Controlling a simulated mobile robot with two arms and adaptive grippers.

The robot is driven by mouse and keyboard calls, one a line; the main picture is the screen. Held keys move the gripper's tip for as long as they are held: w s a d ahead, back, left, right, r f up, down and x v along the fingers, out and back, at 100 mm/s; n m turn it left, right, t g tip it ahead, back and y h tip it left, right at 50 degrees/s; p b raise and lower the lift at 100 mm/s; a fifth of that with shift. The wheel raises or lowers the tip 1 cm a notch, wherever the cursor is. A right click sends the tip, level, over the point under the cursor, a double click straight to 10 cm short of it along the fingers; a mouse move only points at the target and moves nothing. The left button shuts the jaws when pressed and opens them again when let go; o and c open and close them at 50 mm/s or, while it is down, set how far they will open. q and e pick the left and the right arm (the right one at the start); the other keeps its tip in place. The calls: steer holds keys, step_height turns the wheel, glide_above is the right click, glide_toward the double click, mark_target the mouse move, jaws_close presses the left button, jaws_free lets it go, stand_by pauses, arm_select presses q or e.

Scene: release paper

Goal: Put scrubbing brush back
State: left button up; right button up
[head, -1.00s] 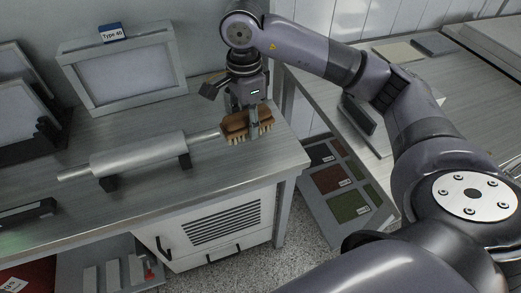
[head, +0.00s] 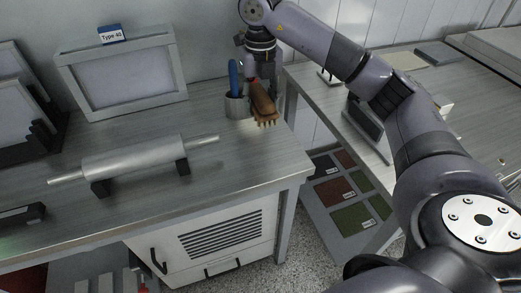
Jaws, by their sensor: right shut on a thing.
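The scrubbing brush (head: 264,103) has a brown wooden body and pale bristles. It is tilted steeply, bristles toward the lower right, near the back right corner of the grey wooden bench (head: 235,163). My right gripper (head: 262,84) is shut on the brush and partly hidden behind it. A small grey cup (head: 237,107) with a blue-handled tool (head: 233,78) in it stands just left of the brush. I cannot tell whether the brush touches the cup. My left gripper is not in view.
A metal roller (head: 135,158) lies on two dark supports at the bench's middle. A framed panel (head: 125,72) labelled "Type 40" stands behind it. A second table (head: 410,95) is to the right, with a gap between. Bench space right of the roller is clear.

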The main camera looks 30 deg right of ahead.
steer(key=p, duration=0.2)
glide_toward(260, 155)
step_height(260, 155, down, 5)
steer(key=shift+d+f, duration=0.1)
steer(key=shift+f, duration=0.55)
steer(key=shift+f, duration=0.15)
steer(key=o, duration=1)
